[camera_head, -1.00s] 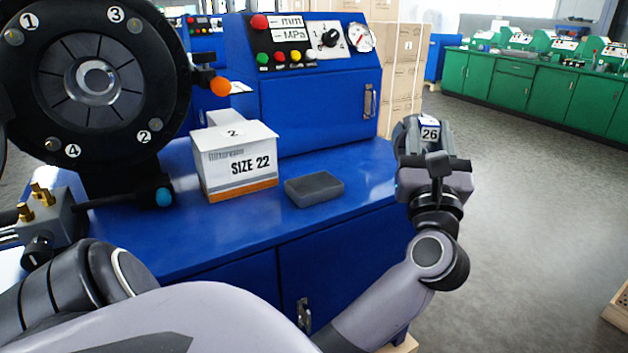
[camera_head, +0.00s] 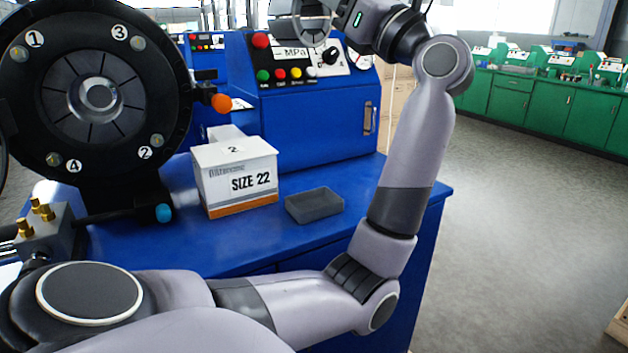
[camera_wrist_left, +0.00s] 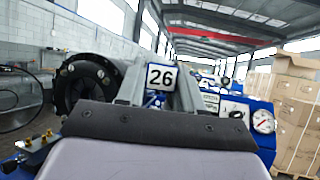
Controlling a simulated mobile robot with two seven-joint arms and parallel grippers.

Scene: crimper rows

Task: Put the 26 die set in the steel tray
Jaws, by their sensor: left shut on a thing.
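The 26 die set (camera_wrist_left: 161,77) is seen in the left wrist view by its white "26" label, between the fingers of my left gripper (camera_wrist_left: 155,95), which is shut on it. In the head view my left arm rises over the right part of the blue bench, and the gripper is at the top edge, partly cut off. A round grey part (camera_head: 311,22) of what it holds shows there, high above the bench. The steel tray (camera_head: 314,206), shallow, grey and seemingly empty, lies on the bench below. My right gripper is not in view.
A "SIZE 22" box (camera_head: 236,178) stands just left of the tray. The round black crimper head (camera_head: 97,95) is at the left, with a valve block (camera_head: 45,228) below it. The blue control cabinet (camera_head: 310,110) stands behind. Bare bench top lies around the tray.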

